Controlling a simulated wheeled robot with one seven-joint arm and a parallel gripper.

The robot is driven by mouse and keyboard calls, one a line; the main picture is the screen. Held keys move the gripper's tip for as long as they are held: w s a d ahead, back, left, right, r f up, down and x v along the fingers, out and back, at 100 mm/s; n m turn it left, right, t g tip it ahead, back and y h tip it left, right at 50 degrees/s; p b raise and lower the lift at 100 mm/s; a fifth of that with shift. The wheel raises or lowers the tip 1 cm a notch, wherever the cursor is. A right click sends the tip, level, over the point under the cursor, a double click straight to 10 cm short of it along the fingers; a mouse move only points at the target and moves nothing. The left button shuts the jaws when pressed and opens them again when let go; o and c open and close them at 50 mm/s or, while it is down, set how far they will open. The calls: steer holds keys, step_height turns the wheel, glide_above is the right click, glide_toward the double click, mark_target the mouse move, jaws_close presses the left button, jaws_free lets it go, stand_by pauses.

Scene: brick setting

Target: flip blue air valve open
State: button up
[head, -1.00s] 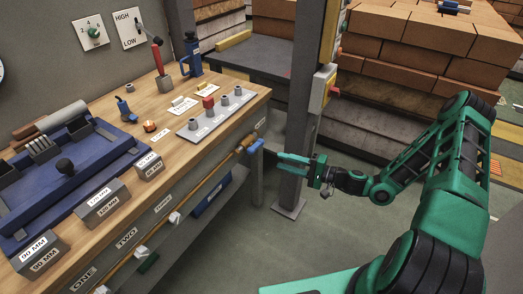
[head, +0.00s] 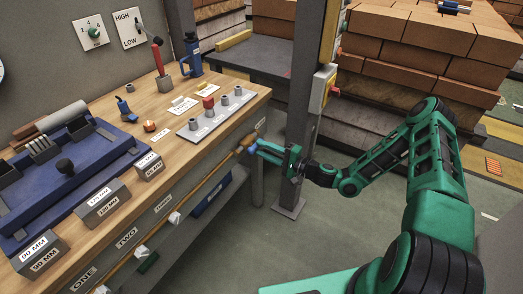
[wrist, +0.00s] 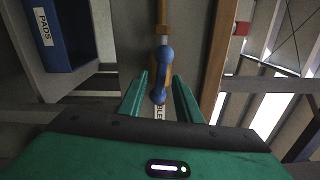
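The blue air valve (head: 253,147) sits at the right end of a copper-coloured pipe along the workbench front. In the wrist view its blue handle (wrist: 163,54) has rounded ends and lies roughly in line with the pipe. My gripper (head: 267,151) is right at the valve, reaching in from the right. In the wrist view my gripper (wrist: 160,82) has its two green fingers apart, one on each side of the handle's near end. A gap shows on both sides, so the fingers are not closed on it. The gripper partly covers the valve in the head view.
The pipe (head: 200,187) runs along the front of the wooden workbench (head: 220,140). A grey post (head: 300,120) stands just behind my gripper. A blue "PADS" bin (wrist: 62,35) is at upper left in the wrist view. Open floor lies below my arm.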

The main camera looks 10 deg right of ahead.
steer(key=shift+w+a, duration=0.25)
steer(key=shift+a, duration=0.05)
steer(key=shift+c, duration=0.3)
jaws_close()
steer(key=shift+n, duration=0.8)
steer(key=shift+f, duration=0.1)
steer(key=shift+o, duration=0.3)
jaws_free()
steer(key=v, duration=1)
steer(key=shift+s+d, duration=0.2)
steer(key=shift+d, duration=0.15)
